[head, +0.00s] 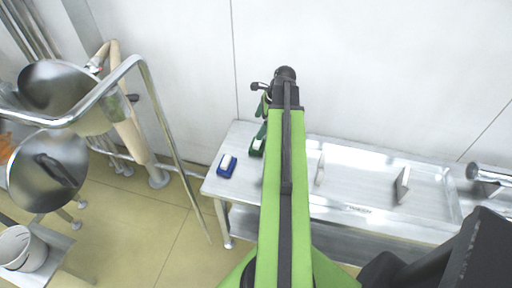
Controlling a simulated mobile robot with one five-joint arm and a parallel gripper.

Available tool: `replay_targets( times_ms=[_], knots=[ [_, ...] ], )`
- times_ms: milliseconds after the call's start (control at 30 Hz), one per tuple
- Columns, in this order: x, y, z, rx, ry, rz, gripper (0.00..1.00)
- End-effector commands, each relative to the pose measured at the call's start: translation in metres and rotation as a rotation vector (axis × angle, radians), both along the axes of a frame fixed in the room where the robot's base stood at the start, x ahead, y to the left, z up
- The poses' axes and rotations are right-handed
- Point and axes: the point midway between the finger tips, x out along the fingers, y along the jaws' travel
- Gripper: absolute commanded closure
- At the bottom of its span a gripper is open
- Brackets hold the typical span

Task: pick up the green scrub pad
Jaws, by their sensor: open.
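A small green block-shaped thing (257,147) with a whitish top lies on the metal bench near its left end, just left of my arm. It looks like the green scrub pad, but it is small and partly covered by my arm. Another dark green shape (262,107) shows farther up beside my arm; I cannot tell what it is. My gripper (260,88) is at the far end of my lime-green arm, in front of the wall, above the bench in the picture. It is open and nothing shows between its jaws, though the fingers are small and hard to make out.
A blue block with a white top (227,166) lies left of the green one. The metal bench (345,185) holds upright metal plates (402,185) at right. A bent steel rail (150,95) and round metal bowls (47,170) stand left. A white bucket (22,249) is lower left.

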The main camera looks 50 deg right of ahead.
Motion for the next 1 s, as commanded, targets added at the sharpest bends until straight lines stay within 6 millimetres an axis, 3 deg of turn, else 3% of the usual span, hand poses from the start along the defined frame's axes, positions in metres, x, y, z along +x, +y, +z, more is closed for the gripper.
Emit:
replay_targets(
  times_ms=[33,100,200,367,467,900,1000],
  knots=[
    [-0.014,-0.022,0.003,0.028,-0.001,-0.106,0.00],
    [-0.028,-0.040,0.004,0.059,-0.001,-0.217,0.00],
    [-0.037,-0.050,0.006,0.083,-0.003,-0.292,0.00],
    [-0.037,-0.051,0.002,0.086,-0.002,-0.302,0.00],
    [-0.034,-0.049,-0.010,0.085,-0.002,-0.301,0.00],
    [-0.002,-0.032,-0.101,0.083,-0.002,-0.298,0.00],
    [0.002,-0.030,-0.111,0.084,-0.001,-0.300,0.00]
  ],
)
